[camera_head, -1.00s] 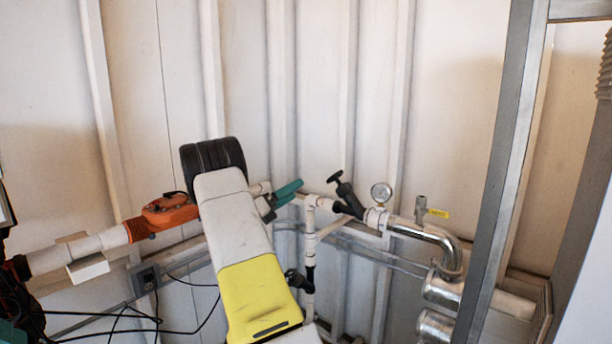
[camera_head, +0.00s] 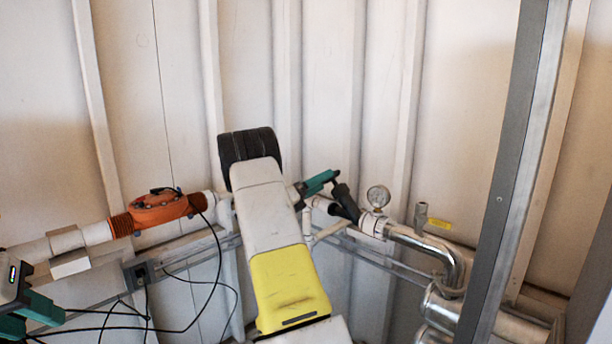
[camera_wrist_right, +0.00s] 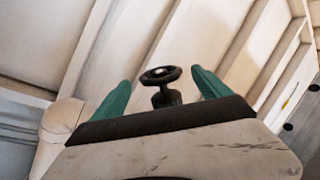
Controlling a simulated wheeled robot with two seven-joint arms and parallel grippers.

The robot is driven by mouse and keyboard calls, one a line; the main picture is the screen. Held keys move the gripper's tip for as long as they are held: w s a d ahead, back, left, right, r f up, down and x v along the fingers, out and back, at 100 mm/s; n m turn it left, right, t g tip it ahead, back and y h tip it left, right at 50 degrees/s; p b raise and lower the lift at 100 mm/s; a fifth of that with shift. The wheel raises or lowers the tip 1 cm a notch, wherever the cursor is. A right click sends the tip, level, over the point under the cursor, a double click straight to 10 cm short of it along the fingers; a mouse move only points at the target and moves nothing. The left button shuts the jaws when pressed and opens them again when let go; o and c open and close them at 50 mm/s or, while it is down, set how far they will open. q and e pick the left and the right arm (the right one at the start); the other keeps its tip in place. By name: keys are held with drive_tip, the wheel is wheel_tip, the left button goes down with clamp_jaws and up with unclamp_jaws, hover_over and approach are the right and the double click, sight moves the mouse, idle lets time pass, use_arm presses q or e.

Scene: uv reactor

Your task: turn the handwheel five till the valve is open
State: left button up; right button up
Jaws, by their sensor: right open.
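The black handwheel (camera_wrist_right: 160,74) stands on its stem in the right wrist view, between the two teal fingers of my right gripper (camera_wrist_right: 163,82). The fingers are apart, with a gap on either side of the wheel. In the head view, the black valve body (camera_head: 346,204) sits on the white pipe. My right gripper (camera_head: 320,182) is at its upper end and hides the wheel there. My left gripper (camera_head: 38,310) shows partly at the lower left edge, far from the valve; its jaw opening cannot be made out.
A pressure gauge (camera_head: 378,196) stands just right of the valve. Beyond it are a small valve with a yellow tag (camera_head: 439,223) and a shiny bent pipe (camera_head: 430,245). An orange unit (camera_head: 160,209) is on the left pipe. Black cables hang below it. A grey post (camera_head: 510,180) rises at right.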

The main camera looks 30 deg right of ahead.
drive_tip(key=x, duration=0.6)
drive_tip(key=c, duration=1.3)
drive_tip(key=shift+n+t, duration=0.3)
